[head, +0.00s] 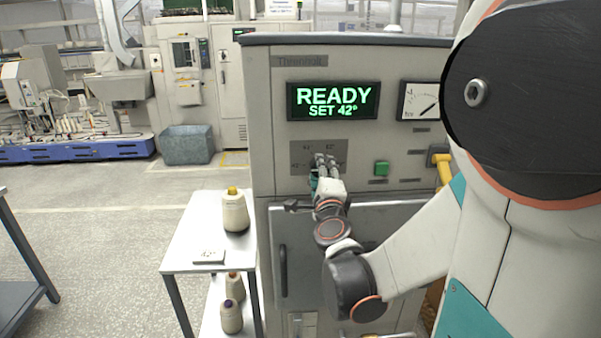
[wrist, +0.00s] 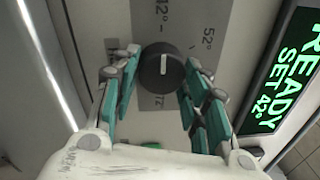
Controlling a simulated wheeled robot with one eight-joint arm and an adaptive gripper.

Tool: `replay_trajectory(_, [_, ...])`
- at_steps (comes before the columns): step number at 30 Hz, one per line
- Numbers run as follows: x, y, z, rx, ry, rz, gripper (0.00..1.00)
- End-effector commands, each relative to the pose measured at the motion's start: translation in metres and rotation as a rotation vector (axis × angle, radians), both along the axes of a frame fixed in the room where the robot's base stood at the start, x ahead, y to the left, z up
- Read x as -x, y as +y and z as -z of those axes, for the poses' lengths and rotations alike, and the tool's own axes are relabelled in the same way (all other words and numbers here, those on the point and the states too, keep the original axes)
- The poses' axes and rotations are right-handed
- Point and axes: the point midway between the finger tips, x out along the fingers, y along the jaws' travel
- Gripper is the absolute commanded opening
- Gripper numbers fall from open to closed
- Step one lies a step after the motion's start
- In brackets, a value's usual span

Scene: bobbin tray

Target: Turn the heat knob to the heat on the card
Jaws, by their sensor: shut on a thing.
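The heat knob (wrist: 163,70) is round and black with a white pointer line, set on a grey dial plate (wrist: 222,22). In the wrist view its line runs up toward the 42° label (wrist: 163,14); a 52° label (wrist: 208,37) is to the right. My gripper (wrist: 163,58) is shut on the knob, teal-padded fingers on either side. In the head view my gripper (head: 325,165) covers the knob. The green display (head: 333,101) reads READY, SET 42°. The card (head: 208,257) lies on the side table; its small print seems to read 42°.
The side table (head: 182,262) holds a cone of yarn (head: 235,213), with more cones on its lower shelf. A green button (head: 382,168), a gauge (head: 420,101) and a yellow handle (head: 442,165) are on the machine right of the knob. A door handle (head: 283,270) is below.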

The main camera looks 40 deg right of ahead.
Motion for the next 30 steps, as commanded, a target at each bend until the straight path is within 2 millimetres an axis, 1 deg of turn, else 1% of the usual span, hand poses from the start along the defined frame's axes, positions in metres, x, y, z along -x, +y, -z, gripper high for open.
replay_trajectory(15, [0.0003,0.0007,0.0007,0.014,0.009,-0.002,0.17])
replay_trajectory(16, [0.0003,0.0007,0.0007,0.014,0.009,-0.002,0.46])
replay_trajectory(17, [0.0003,0.0007,0.0007,0.014,0.009,-0.002,0.53])
replay_trajectory(18, [0.0003,0.0007,0.0006,0.014,0.009,-0.002,0.62])
replay_trajectory(30, [0.0001,0.0001,0.0002,0.015,0.009,-0.001,0.62])
